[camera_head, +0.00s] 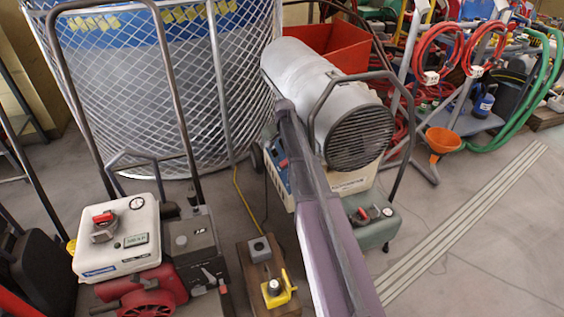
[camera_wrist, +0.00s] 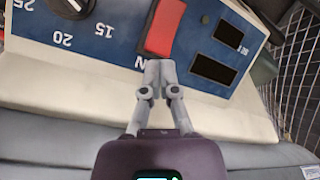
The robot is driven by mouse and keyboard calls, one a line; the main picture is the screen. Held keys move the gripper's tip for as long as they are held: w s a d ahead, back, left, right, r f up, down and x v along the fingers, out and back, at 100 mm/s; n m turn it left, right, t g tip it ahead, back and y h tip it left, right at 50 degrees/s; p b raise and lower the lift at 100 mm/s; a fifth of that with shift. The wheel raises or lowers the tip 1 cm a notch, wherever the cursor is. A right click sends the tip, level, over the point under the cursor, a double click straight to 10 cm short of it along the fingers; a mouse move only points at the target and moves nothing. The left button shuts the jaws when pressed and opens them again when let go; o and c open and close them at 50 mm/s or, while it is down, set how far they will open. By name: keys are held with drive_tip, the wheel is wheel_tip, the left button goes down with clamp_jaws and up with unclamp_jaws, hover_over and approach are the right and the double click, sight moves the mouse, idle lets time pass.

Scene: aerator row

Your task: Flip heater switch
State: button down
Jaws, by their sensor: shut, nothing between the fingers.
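The heater (camera_head: 320,95) is a grey cylinder with a dark front grille, standing on a cream base with a blue control panel. Its red rocker switch (camera_wrist: 164,27) shows large in the wrist view, on the blue panel (camera_wrist: 110,30), with a partly covered label at its lower end. My gripper (camera_wrist: 160,66) is shut and empty, its fingertips at the lower end of the red switch. I cannot tell whether they touch it. In the head view my arm crosses in front of the heater, and a red spot of the switch (camera_head: 283,164) shows beside it.
A black dial (camera_wrist: 72,5) with numbers sits left of the switch, and two dark displays (camera_wrist: 213,70) sit right. A cream and red machine (camera_head: 115,235) stands left, with a yellow device (camera_head: 278,288) on a wooden block. Mesh fencing (camera_head: 205,90) stands behind.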

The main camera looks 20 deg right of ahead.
drive_tip(key=shift+f+b, duration=1.25)
idle(0.5)
drive_tip(key=shift+r, duration=0.15)
drive_tip(key=shift+r+p, duration=3.4)
drive_tip(key=shift+p, duration=0.2)
